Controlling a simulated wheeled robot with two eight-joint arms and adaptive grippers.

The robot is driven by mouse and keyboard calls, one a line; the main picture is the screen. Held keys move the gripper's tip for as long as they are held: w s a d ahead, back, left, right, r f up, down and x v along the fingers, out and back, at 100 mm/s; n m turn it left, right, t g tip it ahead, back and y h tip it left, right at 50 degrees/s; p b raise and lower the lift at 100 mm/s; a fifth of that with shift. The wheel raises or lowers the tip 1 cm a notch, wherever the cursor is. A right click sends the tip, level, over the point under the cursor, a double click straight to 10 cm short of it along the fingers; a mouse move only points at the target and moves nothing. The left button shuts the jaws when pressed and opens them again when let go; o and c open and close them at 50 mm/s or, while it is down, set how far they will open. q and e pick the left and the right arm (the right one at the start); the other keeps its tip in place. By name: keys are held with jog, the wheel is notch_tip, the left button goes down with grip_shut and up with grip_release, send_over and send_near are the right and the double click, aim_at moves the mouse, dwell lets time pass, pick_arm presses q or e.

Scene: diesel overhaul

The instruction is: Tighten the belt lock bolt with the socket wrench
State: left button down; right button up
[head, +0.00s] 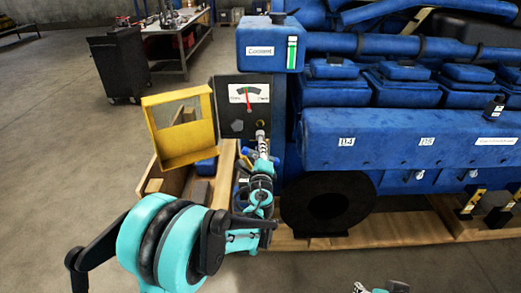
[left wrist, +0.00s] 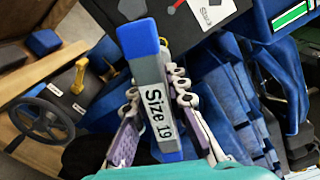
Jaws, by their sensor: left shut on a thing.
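My left gripper (head: 258,190) is shut on the socket wrench, in front of the gauge panel (head: 224,121). The wrench's metal end (head: 261,140) points up at the panel's lower right. In the left wrist view the wrench (left wrist: 155,95) is a grey bar with blue ends and a "Size 19" label, between the fingers. Its upper blue end is near the panel's lower edge. I cannot make out the belt lock bolt or tell whether the wrench is on it. Part of my right gripper (head: 380,287) shows at the bottom edge; its jaws are unclear.
The blue engine (head: 400,135) fills the right, with a dark round pulley (head: 328,203) low down. A blue "Coolant" tank (head: 262,50) is above the panel.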

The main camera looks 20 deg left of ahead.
aim_at(260, 138)
pick_arm(q)
jog(key=n, duration=0.3)
jog(key=n+p, duration=0.1)
jog(key=n, duration=0.1)
jog(key=shift+w+a, duration=0.15)
jog(key=shift+w, duration=0.2)
jog(key=shift+w+f+n+b, duration=0.1)
jog(key=shift+n+b, duration=0.2)
jog(key=shift+n, duration=0.7)
jog(key=n, duration=0.3)
jog(key=shift+w+b, duration=0.2)
jog(key=shift+b, duration=0.15)
jog(key=n, duration=0.6)
jog(key=shift+w+a+b, duration=0.15)
jog(key=shift+w+b, duration=0.25)
jog(key=shift+w+a+n, duration=0.2)
jog(key=shift+w, duration=0.3)
jog(key=shift+w+a+n, duration=0.15)
jog(key=shift+w+n, duration=0.05)
jog(key=shift+w, duration=0.3)
jog(key=shift+w+a, duration=0.15)
jog(key=shift+w, duration=0.4)
jog(key=shift+w, duration=0.1)
